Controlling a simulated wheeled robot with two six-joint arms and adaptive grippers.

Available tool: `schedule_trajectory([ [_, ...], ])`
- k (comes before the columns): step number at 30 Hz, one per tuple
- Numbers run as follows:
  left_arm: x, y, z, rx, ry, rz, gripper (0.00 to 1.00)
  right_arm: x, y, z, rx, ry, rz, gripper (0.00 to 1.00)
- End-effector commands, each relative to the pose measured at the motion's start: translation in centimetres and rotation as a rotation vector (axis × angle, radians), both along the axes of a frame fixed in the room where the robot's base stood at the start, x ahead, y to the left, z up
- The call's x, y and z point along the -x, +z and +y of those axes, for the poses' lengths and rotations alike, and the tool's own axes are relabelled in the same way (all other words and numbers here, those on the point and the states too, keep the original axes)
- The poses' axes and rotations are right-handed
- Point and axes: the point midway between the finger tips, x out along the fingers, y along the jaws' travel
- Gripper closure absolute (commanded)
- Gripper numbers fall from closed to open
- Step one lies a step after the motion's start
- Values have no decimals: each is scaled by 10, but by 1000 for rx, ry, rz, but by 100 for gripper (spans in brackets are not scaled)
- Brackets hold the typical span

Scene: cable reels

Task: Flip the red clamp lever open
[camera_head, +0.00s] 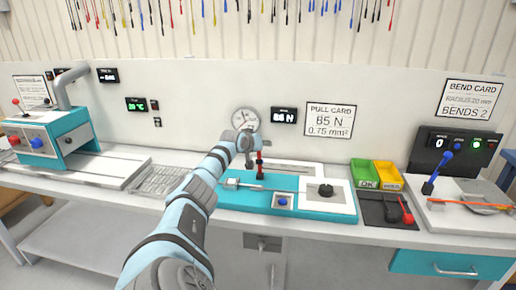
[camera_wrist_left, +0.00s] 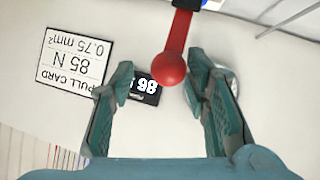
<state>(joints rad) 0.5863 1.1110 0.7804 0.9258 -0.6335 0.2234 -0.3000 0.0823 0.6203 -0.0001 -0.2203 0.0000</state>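The red clamp lever (camera_head: 260,167) stands upright on the teal and white pull-test fixture (camera_head: 237,200) in the middle of the bench. In the left wrist view the red lever (camera_wrist_left: 172,62) ends in a round knob that appears in the gap between the fingertips. No contact with either finger is visible. My left gripper (camera_head: 248,154) is beside the lever's top in the head view. Its two fingers (camera_wrist_left: 158,80) are spread open with nothing gripped. The depth between knob and fingers is hard to tell. My right gripper is not in view.
A round gauge (camera_head: 245,119) and an 86 N display (camera_head: 284,115) are on the wall behind. A green bin (camera_head: 364,174) and yellow bin (camera_head: 387,175) sit right of the fixture. A blue-handled bending station (camera_head: 440,165) stands farther right.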

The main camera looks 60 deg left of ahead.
Motion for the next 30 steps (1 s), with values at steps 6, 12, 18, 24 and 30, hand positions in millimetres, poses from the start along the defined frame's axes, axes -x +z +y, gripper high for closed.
schedule_trajectory([
  [6,5,-4,2,4,5,7,56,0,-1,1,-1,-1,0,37],
  [12,3,18,3,3,5,5,56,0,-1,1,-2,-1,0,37],
  [18,-3,67,3,8,2,3,56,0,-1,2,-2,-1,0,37],
  [24,-6,91,2,8,1,8,56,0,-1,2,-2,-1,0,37],
  [30,-6,91,3,8,0,11,56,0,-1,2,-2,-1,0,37],
])
